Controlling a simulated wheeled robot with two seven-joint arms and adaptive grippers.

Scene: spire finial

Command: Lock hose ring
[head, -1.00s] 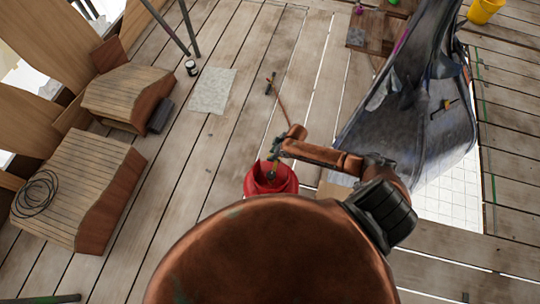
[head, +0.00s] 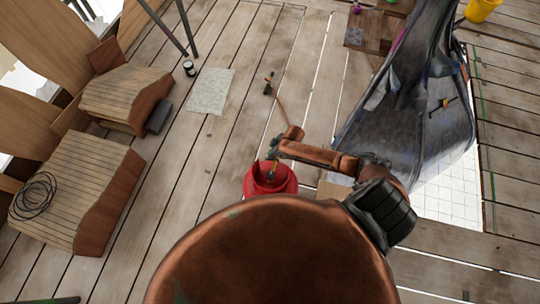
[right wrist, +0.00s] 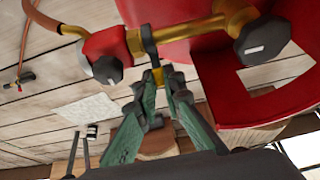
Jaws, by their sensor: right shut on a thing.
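A red gas bottle (head: 270,180) stands upright on the plank floor. In the right wrist view the red body (right wrist: 220,75) fills the upper right, with a brass valve (right wrist: 195,28) across its front. A red fitting (right wrist: 106,44) with a dark knob (right wrist: 107,70) sits at the valve's left end, where an orange hose (right wrist: 42,18) joins it. My right gripper (head: 272,155) is at the bottle's top. In the right wrist view its green fingers (right wrist: 160,84) are closed on a small brass piece (right wrist: 161,74) below the valve; its exact shape is partly hidden. My left gripper is out of view.
The hose runs to a torch (head: 268,86) on the floor. Wooden blocks (head: 85,190) stand left, one with a coiled cable (head: 35,195). A large grey metal sheet piece (head: 410,125) stands close on the right.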

